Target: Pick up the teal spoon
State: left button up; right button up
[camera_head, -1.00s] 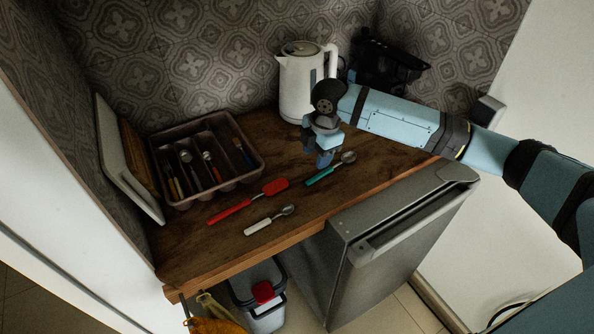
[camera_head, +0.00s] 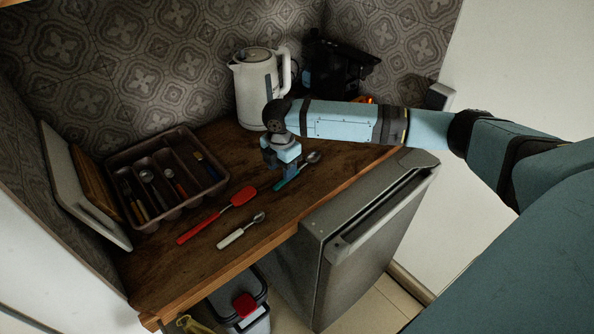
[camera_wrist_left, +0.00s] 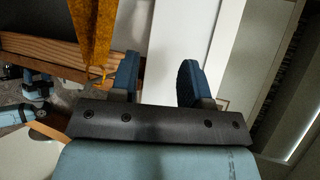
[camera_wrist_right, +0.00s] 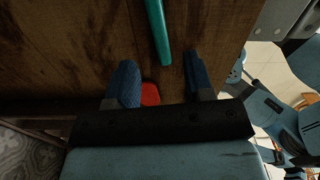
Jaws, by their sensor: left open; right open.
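The teal spoon (camera_head: 283,183) lies on the wooden counter, its metal bowl pointing to the back right. Its teal handle also shows in the right wrist view (camera_wrist_right: 157,25), lying between the lines of the two fingers. My right gripper (camera_head: 290,174) is just above the spoon, partly hiding it; its open fingers also show in the right wrist view (camera_wrist_right: 160,58). I cannot tell the exact height above the handle. My left gripper (camera_wrist_left: 158,64) is open and empty, away from the spoon. It shows only in the left wrist view.
A red spatula (camera_head: 240,196) and a white-handled spoon (camera_head: 240,232) lie left of the teal spoon. A cutlery tray (camera_head: 220,180) stands further left. A white kettle (camera_head: 252,95) and a dark appliance (camera_head: 325,75) stand behind. The dishwasher door (camera_head: 375,245) is in front.

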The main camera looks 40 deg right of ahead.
notch_tip(320, 180, down, 4)
jog(key=shift+s+f, duration=0.1)
grip_shut()
dwell(0.4)
notch_tip(320, 180, up, 20)
dwell(0.4)
